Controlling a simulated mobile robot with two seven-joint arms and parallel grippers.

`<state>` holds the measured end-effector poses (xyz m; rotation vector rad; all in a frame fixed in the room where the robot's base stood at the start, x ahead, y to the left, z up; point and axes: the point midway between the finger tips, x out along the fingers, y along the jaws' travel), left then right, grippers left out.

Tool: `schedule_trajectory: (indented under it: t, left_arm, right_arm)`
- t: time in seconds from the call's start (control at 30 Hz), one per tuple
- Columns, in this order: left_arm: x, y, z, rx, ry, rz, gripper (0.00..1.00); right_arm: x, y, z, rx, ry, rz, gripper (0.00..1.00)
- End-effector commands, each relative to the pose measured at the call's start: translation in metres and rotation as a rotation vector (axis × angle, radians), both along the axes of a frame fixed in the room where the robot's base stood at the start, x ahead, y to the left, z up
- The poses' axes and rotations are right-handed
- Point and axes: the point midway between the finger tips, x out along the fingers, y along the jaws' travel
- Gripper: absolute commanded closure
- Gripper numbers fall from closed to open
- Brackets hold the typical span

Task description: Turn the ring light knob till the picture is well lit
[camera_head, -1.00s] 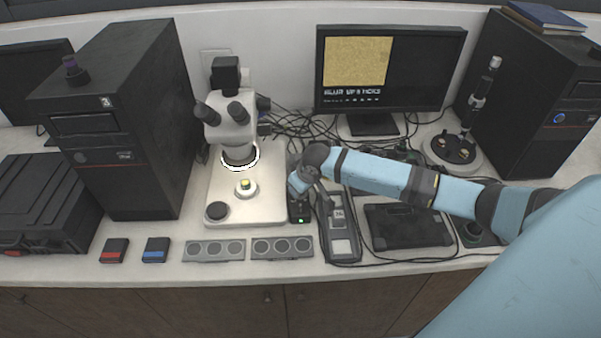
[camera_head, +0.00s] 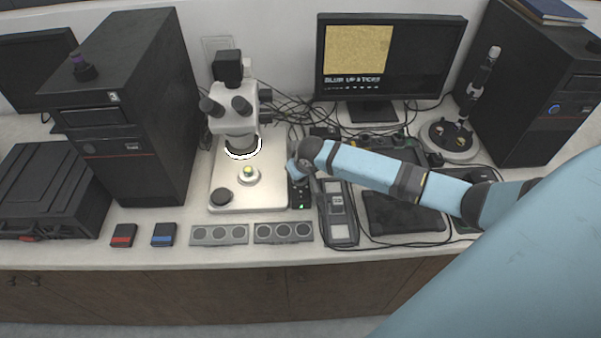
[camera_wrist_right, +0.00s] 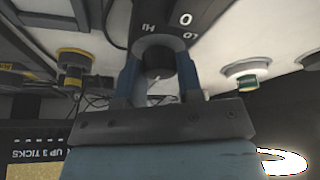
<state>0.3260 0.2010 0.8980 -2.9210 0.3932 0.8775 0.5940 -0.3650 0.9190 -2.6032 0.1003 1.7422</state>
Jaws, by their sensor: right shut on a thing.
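The ring light knob (camera_wrist_right: 158,62) is a dark round knob on a black control box, with HI, 0 and LO printed around it. My right gripper (camera_wrist_right: 158,75) has its two blue fingers on either side of the knob and is shut on it. In the head view the right gripper (camera_head: 298,170) is over the control box (camera_head: 301,196), which has a green light, and hides the knob. The ring light (camera_head: 243,148) glows white under the microscope (camera_head: 233,105). The monitor (camera_head: 390,57) shows a yellow, grainy picture with a text line below. My left gripper is out of view.
The microscope base (camera_head: 247,198) stands just left of the control box. A grey device (camera_head: 339,213) and a black tablet (camera_head: 403,212) lie to its right. Cables run behind. Two grey trays of round wells (camera_head: 219,235) line the front edge.

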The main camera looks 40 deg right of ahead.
Motion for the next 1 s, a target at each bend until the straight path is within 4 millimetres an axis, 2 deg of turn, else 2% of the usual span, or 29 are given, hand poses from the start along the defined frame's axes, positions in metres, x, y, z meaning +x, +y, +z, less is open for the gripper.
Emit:
schedule_trajectory:
  t: [0.03, 0.1, 0.13, 0.4, 0.53, 0.67, 1.0]
  left_arm:
    - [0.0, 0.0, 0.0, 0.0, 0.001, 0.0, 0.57]
    - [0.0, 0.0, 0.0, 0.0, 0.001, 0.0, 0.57]
    - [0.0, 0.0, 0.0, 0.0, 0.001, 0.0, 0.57]
    - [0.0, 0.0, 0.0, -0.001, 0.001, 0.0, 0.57]
    - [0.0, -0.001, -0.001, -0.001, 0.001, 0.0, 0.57]
    - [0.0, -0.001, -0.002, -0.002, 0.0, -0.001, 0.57]
    - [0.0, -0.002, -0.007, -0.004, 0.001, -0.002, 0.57]
  right_arm:
    - [0.0, -0.001, 0.0, -0.001, -0.001, 0.0, 0.61]
    - [0.0, -0.001, 0.0, -0.001, -0.001, 0.001, 0.45]
    - [0.0, -0.001, 0.0, -0.001, -0.001, 0.001, 0.41]
    - [0.0, 0.0, 0.001, 0.0, -0.001, 0.001, 0.41]
    - [-0.003, 0.0, 0.009, 0.0, -0.002, 0.002, 0.41]
    - [-0.012, 0.001, 0.03, -0.002, -0.004, 0.004, 0.41]
    - [-0.041, 0.004, 0.1, -0.002, -0.003, 0.002, 0.41]
